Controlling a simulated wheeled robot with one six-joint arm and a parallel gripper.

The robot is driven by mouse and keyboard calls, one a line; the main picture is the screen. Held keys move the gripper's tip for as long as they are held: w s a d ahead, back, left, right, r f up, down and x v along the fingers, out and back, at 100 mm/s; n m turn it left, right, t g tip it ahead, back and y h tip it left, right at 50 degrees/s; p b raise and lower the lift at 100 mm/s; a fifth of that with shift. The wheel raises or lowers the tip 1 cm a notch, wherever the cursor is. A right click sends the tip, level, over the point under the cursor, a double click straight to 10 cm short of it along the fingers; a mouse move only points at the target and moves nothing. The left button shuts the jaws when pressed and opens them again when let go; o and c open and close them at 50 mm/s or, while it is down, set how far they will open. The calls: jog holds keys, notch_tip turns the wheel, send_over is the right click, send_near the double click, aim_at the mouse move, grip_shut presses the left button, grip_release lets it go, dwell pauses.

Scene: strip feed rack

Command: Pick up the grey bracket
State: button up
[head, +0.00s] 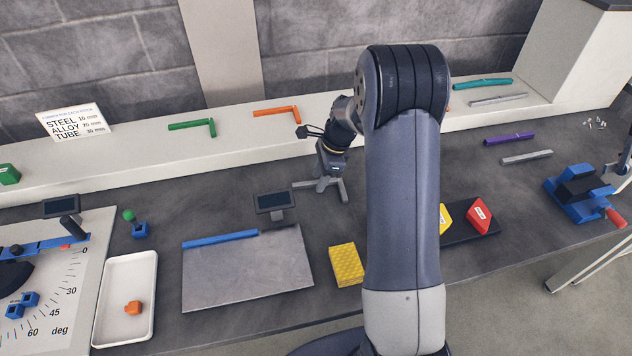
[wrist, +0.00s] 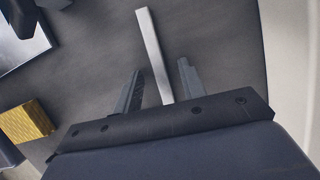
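The grey bracket (wrist: 150,40) shows in the wrist view as a pale straight bar on the dark worktop. It runs from the top of the view down between my fingers, and its near end is hidden by my gripper. In the head view a short grey piece of it (head: 301,184) sticks out to the left of my fingers. My gripper (head: 332,194) is low over the worktop, pointing down. In the wrist view my gripper (wrist: 160,68) is open, with one finger on each side of the bar and a gap visible on both sides.
A small display (head: 272,201) and a metal plate (head: 245,280) with a blue edge lie to the left. A yellow block (head: 346,264) is nearer. Green (head: 192,125) and orange (head: 277,111) brackets lie on the ledge behind. Red and yellow pieces stand on a black tray (head: 455,237).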

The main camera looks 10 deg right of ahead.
jog(key=shift+c, duration=0.6)
grip_shut()
jog(key=shift+r, duration=0.1)
